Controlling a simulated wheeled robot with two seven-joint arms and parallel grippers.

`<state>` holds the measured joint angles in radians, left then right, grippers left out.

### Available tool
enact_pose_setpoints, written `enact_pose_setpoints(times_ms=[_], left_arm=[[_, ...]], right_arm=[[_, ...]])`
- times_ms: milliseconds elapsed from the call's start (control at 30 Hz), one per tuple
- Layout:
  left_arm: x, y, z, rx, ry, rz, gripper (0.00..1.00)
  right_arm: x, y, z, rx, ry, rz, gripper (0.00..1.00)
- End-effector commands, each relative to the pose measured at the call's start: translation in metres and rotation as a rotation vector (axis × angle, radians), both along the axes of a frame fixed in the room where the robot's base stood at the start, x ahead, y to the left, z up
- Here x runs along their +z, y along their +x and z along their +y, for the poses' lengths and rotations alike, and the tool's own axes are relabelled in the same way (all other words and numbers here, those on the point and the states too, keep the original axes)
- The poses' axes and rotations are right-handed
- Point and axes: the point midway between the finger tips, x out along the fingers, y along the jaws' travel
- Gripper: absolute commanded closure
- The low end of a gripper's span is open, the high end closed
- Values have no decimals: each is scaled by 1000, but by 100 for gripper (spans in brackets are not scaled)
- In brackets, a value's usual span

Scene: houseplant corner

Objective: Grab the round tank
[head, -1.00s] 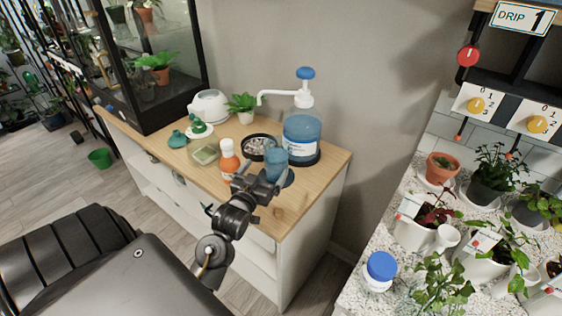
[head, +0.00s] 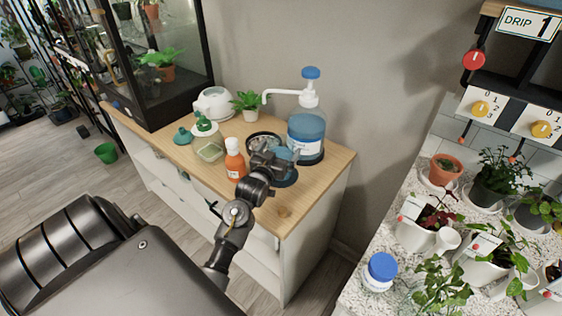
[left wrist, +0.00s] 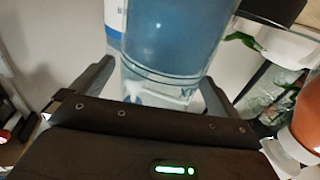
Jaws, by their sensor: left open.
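The round tank (head: 284,153), a translucent blue cylinder, is on the wooden cabinet top (head: 318,187), partly hidden behind my left gripper (head: 274,161) in the head view. In the left wrist view the tank (left wrist: 172,35) rises in front of the palm, with a ringed band and a clear lower part. The left gripper (left wrist: 158,88) is open, with one finger on each side of the tank. I cannot tell whether either finger touches it. My right gripper is not in view.
A blue pump bottle (head: 306,128) stands close behind the tank. A white kettle-like pot (head: 213,103) and small plant (head: 247,103) stand farther back. The cabinet's front right corner is clear.

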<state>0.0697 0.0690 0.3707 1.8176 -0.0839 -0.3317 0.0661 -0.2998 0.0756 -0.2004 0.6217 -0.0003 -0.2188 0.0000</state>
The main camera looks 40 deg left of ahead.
Motion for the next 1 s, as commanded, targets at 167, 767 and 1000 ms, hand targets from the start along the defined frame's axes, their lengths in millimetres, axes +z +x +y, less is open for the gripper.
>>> enact_pose_setpoints(times_ms=[167, 767, 1000], left_arm=[[0, 0, 0, 0, 0, 0, 0], [-1, 0, 0, 0, -1, 1, 76], [2, 0, 0, 0, 1, -4, 92]], right_arm=[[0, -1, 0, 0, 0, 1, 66], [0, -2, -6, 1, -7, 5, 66], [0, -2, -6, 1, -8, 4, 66]])
